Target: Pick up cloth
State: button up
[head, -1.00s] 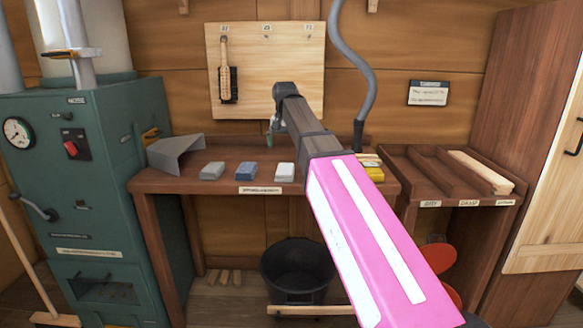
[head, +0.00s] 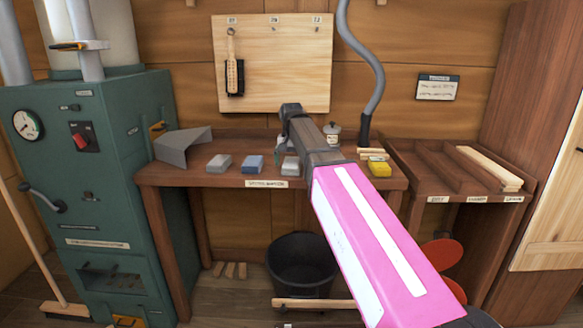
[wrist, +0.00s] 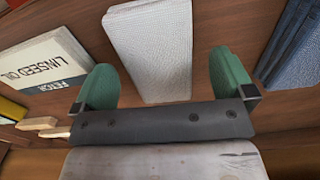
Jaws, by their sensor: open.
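A white woven folded cloth (head: 291,166) lies on the wooden bench, partly hidden behind my arm in the head view. In the wrist view the white cloth (wrist: 150,45) lies ahead, between the lines of my two green fingers. My gripper (wrist: 163,65) is open with nothing held, and the cloth appears to be beyond the fingertips. A blue folded cloth (head: 252,164) lies to the left of the white one, and a grey one (head: 219,163) lies further left. The blue cloth also shows at the right of the wrist view (wrist: 295,50).
A linseed oil label (wrist: 42,65) shows left in the wrist view. A yellow block (head: 379,169) and a lidded jar (head: 332,130) stand right on the bench. A grey angled hood (head: 183,148) is at the left end. A black bucket (head: 300,262) stands below.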

aim_at(291, 162)
jog(key=shift+f, duration=0.6)
jog(key=c, duration=1)
jog(key=shift+r, duration=0.15)
jog(key=shift+r, duration=0.65)
notch_tip(291, 162, up, 3)
jog(key=shift+f, duration=0.1)
jog(key=s+a+r, duration=0.2)
jog(key=a, duration=0.1)
jog(key=s+a+r, duration=0.2)
jog(key=a, duration=0.1)
jog(key=s+a+r, duration=0.2)
jog(key=a, duration=0.1)
jog(key=shift+s+a+r, duration=0.3)
jog(key=shift+s, duration=0.05)
